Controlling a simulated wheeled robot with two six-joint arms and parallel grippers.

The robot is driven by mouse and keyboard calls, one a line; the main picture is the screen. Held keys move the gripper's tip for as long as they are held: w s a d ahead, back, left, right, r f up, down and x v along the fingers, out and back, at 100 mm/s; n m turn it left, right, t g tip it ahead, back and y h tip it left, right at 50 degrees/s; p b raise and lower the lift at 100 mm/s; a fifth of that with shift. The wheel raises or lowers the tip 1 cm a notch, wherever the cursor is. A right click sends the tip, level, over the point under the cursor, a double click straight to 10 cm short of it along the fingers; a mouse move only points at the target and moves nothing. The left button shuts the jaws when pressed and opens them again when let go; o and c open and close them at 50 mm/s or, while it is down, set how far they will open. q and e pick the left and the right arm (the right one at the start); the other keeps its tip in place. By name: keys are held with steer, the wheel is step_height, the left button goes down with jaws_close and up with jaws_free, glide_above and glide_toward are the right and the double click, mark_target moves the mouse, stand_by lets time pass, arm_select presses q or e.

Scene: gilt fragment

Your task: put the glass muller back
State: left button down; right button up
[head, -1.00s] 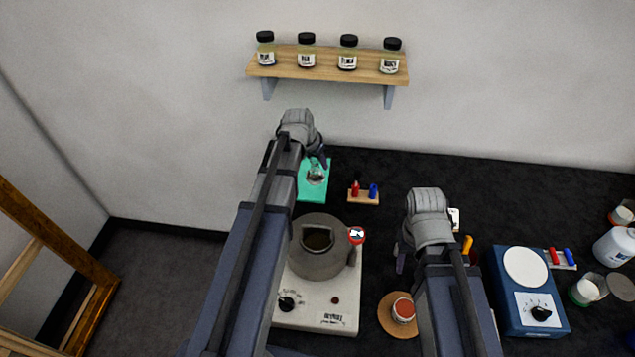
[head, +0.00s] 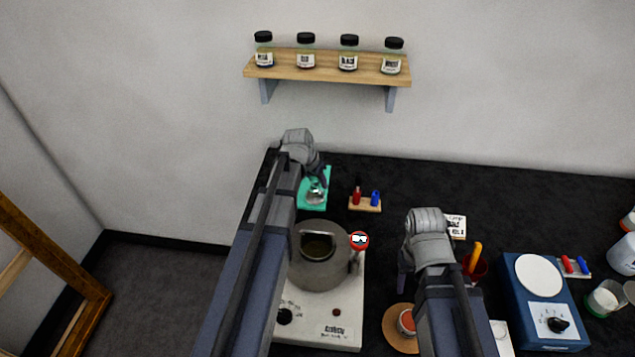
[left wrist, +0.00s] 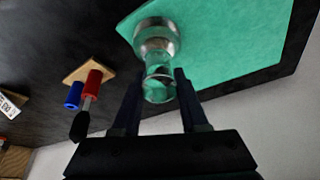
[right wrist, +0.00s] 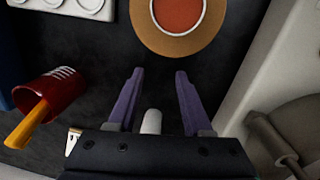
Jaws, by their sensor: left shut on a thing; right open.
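The clear glass muller (head: 316,192) stands on a green mat (head: 309,203) at the back of the dark table. In the left wrist view the muller (left wrist: 158,50) has its wide base on the green mat (left wrist: 222,42) and its knob towards me. My left gripper (left wrist: 155,80) is shut on the muller's knob, one finger on each side. In the head view my left gripper (head: 318,178) partly covers the muller. My right gripper (right wrist: 155,75) is open and empty above the dark table, near a round cork mat (right wrist: 205,40) bearing an orange-filled dish (right wrist: 179,12).
A hotplate (head: 318,318) with a grey pot (head: 318,270) stands under my left arm. A small wooden block (head: 365,205) holds red and blue pieces. A red cup (right wrist: 50,92) and a blue device (head: 545,310) stand right. A shelf (head: 330,66) holds several jars.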

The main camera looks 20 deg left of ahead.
arm_select(q)
steer(key=shift+f, duration=0.15)
arm_select(e)
steer(key=shift+f, duration=0.2)
arm_select(q)
steer(key=shift+c, duration=2.2)
jaws_free()
arm_select(e)
steer(key=shift+r, duration=0.15)
arm_select(q)
steer(key=p+v, duration=1.1)
steer(key=v, duration=0.1)
arm_select(e)
step_height(320, 180, up, 11)
